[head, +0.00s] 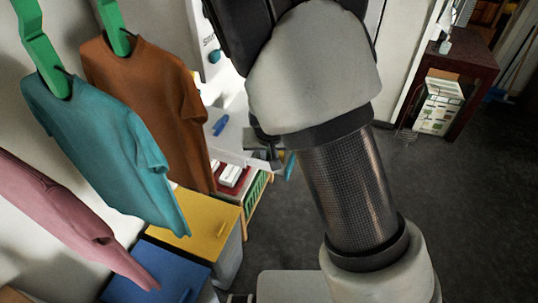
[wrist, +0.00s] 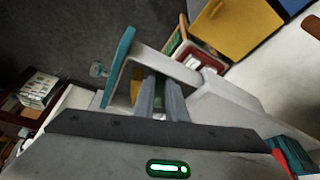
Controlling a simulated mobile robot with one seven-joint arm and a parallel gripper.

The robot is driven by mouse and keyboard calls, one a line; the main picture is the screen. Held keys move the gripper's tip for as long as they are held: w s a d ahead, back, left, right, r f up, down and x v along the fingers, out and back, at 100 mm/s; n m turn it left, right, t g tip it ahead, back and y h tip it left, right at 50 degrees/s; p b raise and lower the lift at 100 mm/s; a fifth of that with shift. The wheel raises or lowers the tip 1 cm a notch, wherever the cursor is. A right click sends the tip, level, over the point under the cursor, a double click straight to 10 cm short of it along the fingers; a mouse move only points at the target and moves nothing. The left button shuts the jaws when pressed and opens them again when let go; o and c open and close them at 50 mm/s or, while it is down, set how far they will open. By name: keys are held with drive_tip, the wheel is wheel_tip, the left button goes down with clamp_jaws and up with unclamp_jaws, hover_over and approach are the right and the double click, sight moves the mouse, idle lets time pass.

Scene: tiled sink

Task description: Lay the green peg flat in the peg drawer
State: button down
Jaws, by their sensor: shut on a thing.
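An open white drawer (wrist: 212,83) with a teal front (wrist: 117,68) shows in the wrist view; its pale side also shows in the head view (head: 236,153). My gripper (wrist: 160,103) has its grey fingers over the drawer opening, close behind the teal front. It is shut on a dark green thing between the fingers, which looks like the green peg (wrist: 160,98). Most of the peg is hidden by the fingers, so its tilt and whether it touches the drawer floor cannot be told. In the head view my arm hides much of the drawer and peg.
A yellow bin (head: 207,228) and a blue bin (head: 157,272) stand below hanging shirts (head: 105,150) at left. A crate holding a red-and-white box (head: 233,178) is beside the drawer. A small blue thing (head: 220,124) lies behind. Open dark floor (head: 460,200) is at right.

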drive_tip(key=c, duration=2.1)
unclamp_jaws()
drive_tip(key=s+d+r+y+p, duration=0.1)
drive_tip(key=s+d+r+p, duration=0.1)
drive_tip(key=s+r, duration=0.45)
drive_tip(key=s+d+r+y+p, duration=0.1)
drive_tip(key=s+d+r, duration=0.2)
drive_tip(key=r, duration=0.7)
drive_tip(key=s+d+r+y+p, duration=0.15)
drive_tip(key=s+r, duration=0.25)
drive_tip(key=r, duration=0.4)
drive_tip(key=s+d+r+h, duration=0.1)
drive_tip(key=s+d+r, duration=0.1)
drive_tip(key=s, duration=0.1)
drive_tip(key=s+d+r+h, duration=0.1)
drive_tip(key=s+d+r, duration=0.1)
drive_tip(key=s+d, duration=0.1)
drive_tip(key=s+d+r+t+h, duration=0.1)
drive_tip(key=s+d+r, duration=0.1)
drive_tip(key=s+d, duration=0.1)
drive_tip(key=shift+s+h, duration=0.25)
drive_tip(key=shift+s, duration=0.05)
